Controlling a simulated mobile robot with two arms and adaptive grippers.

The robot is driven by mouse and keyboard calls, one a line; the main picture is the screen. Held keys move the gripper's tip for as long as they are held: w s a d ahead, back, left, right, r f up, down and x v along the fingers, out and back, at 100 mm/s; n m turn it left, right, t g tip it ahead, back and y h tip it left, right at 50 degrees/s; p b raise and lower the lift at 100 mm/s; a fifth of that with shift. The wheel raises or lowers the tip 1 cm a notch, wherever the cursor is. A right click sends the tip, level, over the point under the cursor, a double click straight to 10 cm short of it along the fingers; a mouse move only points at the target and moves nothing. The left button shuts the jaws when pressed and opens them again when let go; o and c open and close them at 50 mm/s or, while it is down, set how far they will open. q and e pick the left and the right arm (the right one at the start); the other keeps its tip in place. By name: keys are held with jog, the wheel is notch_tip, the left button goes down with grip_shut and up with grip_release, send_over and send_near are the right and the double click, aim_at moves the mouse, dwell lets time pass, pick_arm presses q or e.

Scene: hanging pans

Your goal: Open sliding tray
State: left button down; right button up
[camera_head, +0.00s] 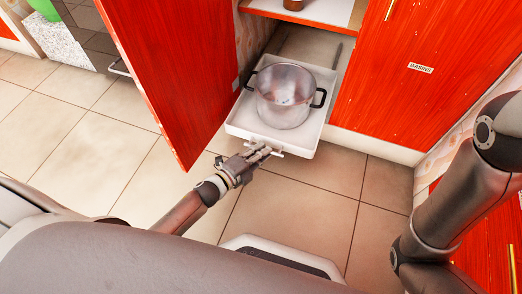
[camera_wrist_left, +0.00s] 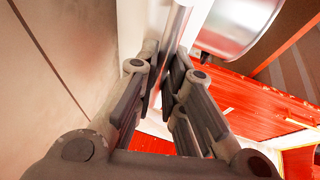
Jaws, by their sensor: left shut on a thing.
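The white sliding tray (camera_head: 303,137) stands partly out of the open red cabinet in the head view. A clear pot (camera_head: 284,97) with dark side handles sits on it, and the pot's underside or side shows at the top of the left wrist view (camera_wrist_left: 240,22). The tray's handle (camera_head: 281,151) is a light bar on its front. My left gripper (camera_head: 262,150) is shut on this handle, and in the left wrist view its fingers (camera_wrist_left: 168,78) lie on both sides of the grey handle bar (camera_wrist_left: 174,32). My right gripper is out of view.
The open red cabinet door (camera_head: 180,75) stands to the left of the tray. A closed red door with a "BASINS" label (camera_head: 420,68) is on the right. A shelf (camera_head: 305,12) lies above the tray. Tiled floor (camera_head: 310,190) in front is clear.

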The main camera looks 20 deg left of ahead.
pick_arm(q)
jog(key=c, duration=1.5)
grip_release()
jog(key=shift+s+a, duration=0.1)
jog(key=shift+s, duration=0.05)
jog(key=v, duration=1.1)
jog(key=shift+s+a+r, duration=0.1)
jog(key=shift+s+r, duration=0.1)
jog(key=shift+s, duration=0.15)
